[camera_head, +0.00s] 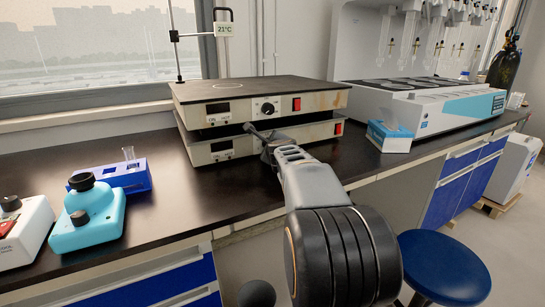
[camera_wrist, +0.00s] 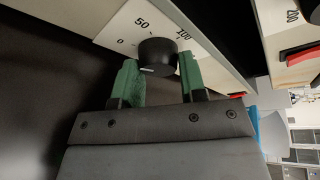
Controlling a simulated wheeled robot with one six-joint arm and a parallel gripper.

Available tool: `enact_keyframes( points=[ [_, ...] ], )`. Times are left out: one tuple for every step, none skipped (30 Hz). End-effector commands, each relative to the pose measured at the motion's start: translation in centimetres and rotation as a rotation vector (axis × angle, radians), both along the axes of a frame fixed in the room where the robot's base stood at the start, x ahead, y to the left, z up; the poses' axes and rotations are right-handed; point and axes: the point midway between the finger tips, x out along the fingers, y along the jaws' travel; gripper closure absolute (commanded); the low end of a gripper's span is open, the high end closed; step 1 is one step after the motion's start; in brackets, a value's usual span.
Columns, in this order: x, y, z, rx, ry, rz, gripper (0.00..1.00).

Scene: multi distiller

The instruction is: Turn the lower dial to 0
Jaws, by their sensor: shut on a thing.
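Two flat hot-plate units are stacked on the dark bench. The lower unit (camera_head: 222,156) has its dial hidden behind my gripper (camera_head: 260,133) in the head view. In the wrist view the lower dial (camera_wrist: 157,52) is a round black knob with a short white mark toward its lower left. A printed scale (camera_wrist: 142,24) with 0, 50 and 100 runs around it. The green fingers of my gripper (camera_wrist: 158,70) stand on either side of the knob, shut on it. The upper unit's dial (camera_head: 268,109) is in plain view and untouched.
Red switches sit on the upper unit (camera_head: 297,104) and the lower unit (camera_head: 339,129). A tissue box (camera_head: 390,136) and a large white-blue distiller (camera_head: 430,103) stand to the right. A turquoise device (camera_head: 88,216) and blue rack (camera_head: 122,175) stand left. A blue stool (camera_head: 443,266) is in front.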

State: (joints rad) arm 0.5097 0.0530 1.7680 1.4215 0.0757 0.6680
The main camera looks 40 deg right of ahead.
Motion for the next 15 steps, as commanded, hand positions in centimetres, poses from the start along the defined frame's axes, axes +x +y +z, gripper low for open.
enact_keyframes(
  points=[
    [0.04,0.11,-0.54,-0.025,0.005,0.003,0.85],
    [0.03,0.10,-0.51,-0.040,0.007,0.003,0.85],
    [0.03,0.10,-0.49,-0.059,0.010,0.002,0.85],
    [0.03,0.10,-0.48,-0.070,0.011,0.003,0.85],
    [0.04,0.10,-0.46,-0.082,0.014,0.003,0.85],
    [0.04,0.11,-0.44,-0.096,0.016,0.003,0.85],
    [0.04,0.11,-0.42,-0.104,0.017,0.004,0.85],
    [0.04,0.11,-0.40,-0.113,0.018,0.003,0.85],
    [0.05,0.11,-0.37,-0.123,0.020,0.003,0.85],
    [0.05,0.11,-0.35,-0.129,0.021,0.003,0.85],
    [0.04,0.10,-0.33,-0.134,0.022,0.003,0.85],
    [0.05,0.09,-0.30,-0.141,0.023,0.004,0.85],
    [0.05,0.09,-0.29,-0.145,0.024,0.003,0.85],
    [0.05,0.09,-0.26,-0.149,0.024,0.003,0.85],
    [0.05,0.09,-0.25,-0.151,0.024,0.003,0.85]
  ],
)
